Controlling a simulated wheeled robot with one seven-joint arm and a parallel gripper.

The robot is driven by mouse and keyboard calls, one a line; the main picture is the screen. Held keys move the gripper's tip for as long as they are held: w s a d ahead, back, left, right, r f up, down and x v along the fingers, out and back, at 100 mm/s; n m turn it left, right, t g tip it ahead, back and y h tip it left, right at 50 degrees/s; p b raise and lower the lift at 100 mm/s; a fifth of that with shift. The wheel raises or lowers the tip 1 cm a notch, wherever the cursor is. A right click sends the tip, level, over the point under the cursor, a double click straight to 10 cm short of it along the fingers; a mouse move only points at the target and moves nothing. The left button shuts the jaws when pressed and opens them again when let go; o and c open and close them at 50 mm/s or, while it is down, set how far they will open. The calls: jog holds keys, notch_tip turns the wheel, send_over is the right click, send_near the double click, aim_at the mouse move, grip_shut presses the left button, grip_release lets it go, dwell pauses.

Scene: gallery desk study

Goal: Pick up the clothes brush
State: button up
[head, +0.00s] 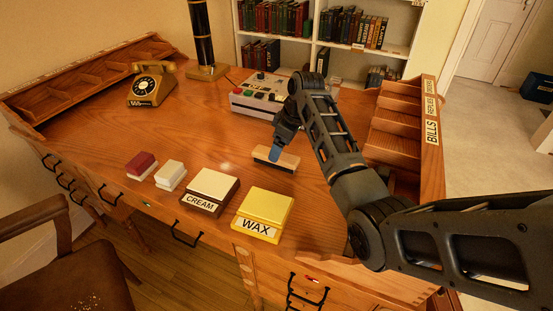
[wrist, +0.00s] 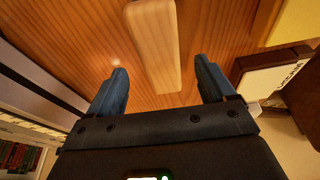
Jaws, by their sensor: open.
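The clothes brush (head: 276,158) has a pale wooden back with a dark bristle side, and lies on the desk in front of the grey control box. In the wrist view the brush (wrist: 154,45) is a long wooden bar, lying ahead of the fingers and between their lines. My gripper (head: 274,153) is just above the brush in the head view, partly hiding its left end. In the wrist view my gripper (wrist: 162,85) is open, with blue fingers apart and nothing held. I cannot tell the exact height of the fingers above the brush.
A yellow WAX box (head: 262,212), a CREAM box (head: 211,188), a white box (head: 170,174) and a red box (head: 142,164) line the front edge. The control box (head: 258,98) stands behind, the telephone (head: 152,86) at back left. The wooden desk (head: 190,130) is clear at centre left.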

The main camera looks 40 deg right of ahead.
jog(key=x, duration=0.5)
jog(key=shift+w+a, duration=0.1)
jog(key=shift+w, duration=0.1)
jog(key=c, duration=1.1)
